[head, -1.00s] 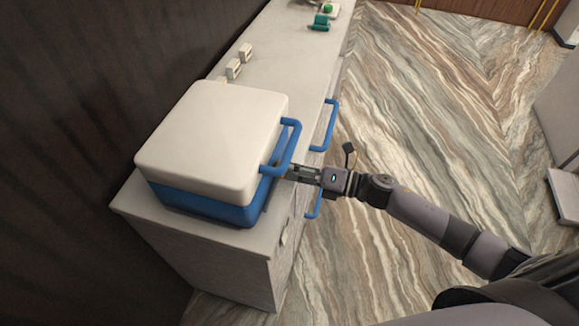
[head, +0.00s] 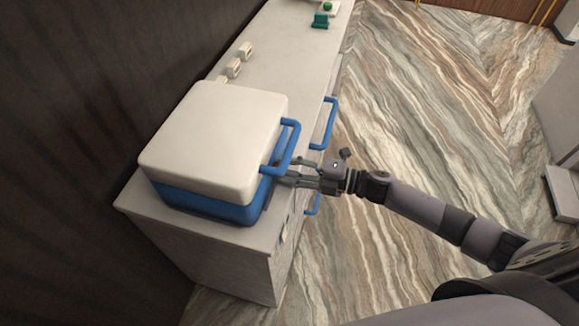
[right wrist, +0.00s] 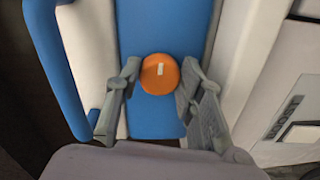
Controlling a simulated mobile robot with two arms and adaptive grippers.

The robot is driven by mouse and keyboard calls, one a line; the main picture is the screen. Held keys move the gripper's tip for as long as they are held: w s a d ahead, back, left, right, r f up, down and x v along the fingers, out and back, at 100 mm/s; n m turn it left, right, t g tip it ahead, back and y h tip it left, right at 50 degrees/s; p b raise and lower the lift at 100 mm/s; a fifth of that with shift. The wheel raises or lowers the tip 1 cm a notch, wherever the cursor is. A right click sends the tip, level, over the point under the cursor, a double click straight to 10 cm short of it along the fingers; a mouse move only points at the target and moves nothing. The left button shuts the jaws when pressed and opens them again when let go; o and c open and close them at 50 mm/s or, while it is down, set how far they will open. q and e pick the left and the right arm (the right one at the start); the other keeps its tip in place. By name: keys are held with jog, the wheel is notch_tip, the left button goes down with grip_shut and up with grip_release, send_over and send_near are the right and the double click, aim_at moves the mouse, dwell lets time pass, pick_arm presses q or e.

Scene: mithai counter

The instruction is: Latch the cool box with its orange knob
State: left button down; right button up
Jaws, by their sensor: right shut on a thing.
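The cool box (head: 205,203) stands on the counter, with a blue body and its white lid (head: 212,130) lying down on it. A blue handle (head: 291,140) sticks out from the lid's front. The orange knob (right wrist: 160,82) shows in the right wrist view, on the blue front, with a short white mark running nearly up and down. My right gripper (head: 283,174) is at the box's front below the handle, shut on the knob with one finger on each side. The knob is hidden in the head view. My left gripper is out of view.
The counter (head: 292,55) runs away behind the box, with small white items (head: 233,67) and a green object (head: 320,20) on it. Blue handles (head: 328,122) stick out from the counter's front near my right arm. Open floor lies to the right.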

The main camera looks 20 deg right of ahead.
dwell(0.5)
jog(key=o, duration=1.2)
jog(key=v, duration=1.2)
